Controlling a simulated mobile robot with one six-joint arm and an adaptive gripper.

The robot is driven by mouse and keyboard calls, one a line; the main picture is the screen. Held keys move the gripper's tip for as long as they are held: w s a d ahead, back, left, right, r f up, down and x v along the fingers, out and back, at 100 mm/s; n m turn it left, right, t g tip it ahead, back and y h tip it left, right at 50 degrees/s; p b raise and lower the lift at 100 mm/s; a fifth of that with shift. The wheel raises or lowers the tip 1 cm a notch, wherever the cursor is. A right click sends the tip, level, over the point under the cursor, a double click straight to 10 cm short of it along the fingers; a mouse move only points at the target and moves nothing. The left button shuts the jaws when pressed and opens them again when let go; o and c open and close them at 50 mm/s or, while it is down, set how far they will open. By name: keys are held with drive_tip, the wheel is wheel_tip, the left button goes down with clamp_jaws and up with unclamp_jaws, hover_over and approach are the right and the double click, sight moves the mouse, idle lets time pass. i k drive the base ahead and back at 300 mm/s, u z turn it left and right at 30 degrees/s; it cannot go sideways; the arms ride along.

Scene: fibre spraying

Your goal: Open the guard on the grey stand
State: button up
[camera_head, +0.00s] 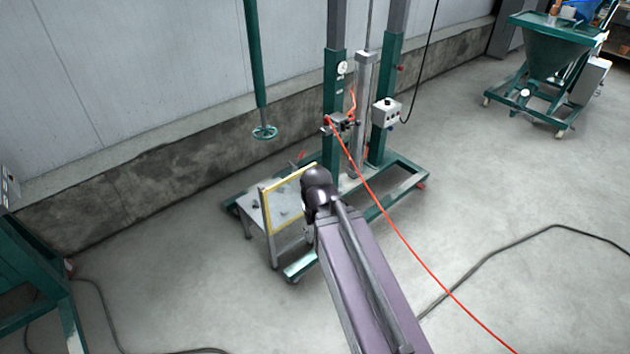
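The guard (266,213) is a yellow frame around what looks like a see-through panel. It stands roughly upright along the near side of the grey stand (246,203), a low table with thin legs. Small grey items, too small to make out, show on the stand behind the panel. The right part of the guard is hidden by the dark rounded end of my arm, which overlaps it in the picture. My gripper cannot be made out; it seems hidden behind that arm end. I cannot tell whether it touches the guard.
A green press frame (335,105) with a wheeled base stands just behind the stand. A grey control box (386,113) hangs on its right post. A red hose (402,235) runs to the lower right past my arm. A black cable (520,238) lies on the right floor.

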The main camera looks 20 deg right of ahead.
sight(264, 193)
drive_tip(key=z, duration=0.1)
drive_tip(key=i, duration=0.95)
drive_tip(key=z, duration=0.25)
